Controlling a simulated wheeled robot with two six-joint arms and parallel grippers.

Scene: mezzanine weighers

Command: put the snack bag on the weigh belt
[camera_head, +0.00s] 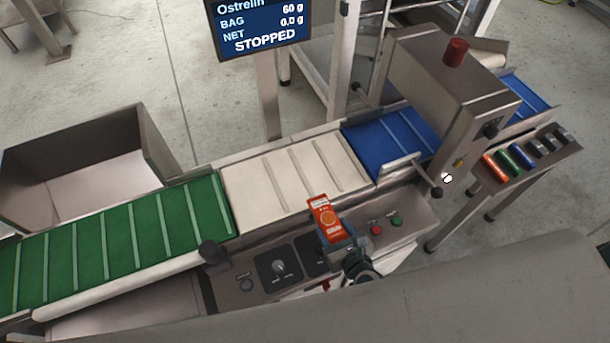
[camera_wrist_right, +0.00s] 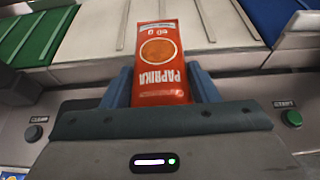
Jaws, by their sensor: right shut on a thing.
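The snack bag (camera_head: 324,217) is a small orange-red packet with a round emblem. In the right wrist view the bag (camera_wrist_right: 160,60) reads PAPRIKA and 60 g. My right gripper (camera_head: 335,237) is shut on the bag's lower end; in the right wrist view its blue fingers (camera_wrist_right: 160,88) sit on either side. The weigh belt, which I take to be the white section (camera_head: 262,188), lies between a green belt (camera_head: 120,240) and a blue belt (camera_head: 375,140). The bag is at the white belt's near edge; I cannot tell its height above it. My left gripper is not in view.
A display (camera_head: 262,28) behind the belts reads STOPPED, 60 g and net 0.0 g. A metal housing with a red cap (camera_head: 455,52) stands over the blue belt. A side rack (camera_head: 540,160) holds several coloured packets. The white belt is bare.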

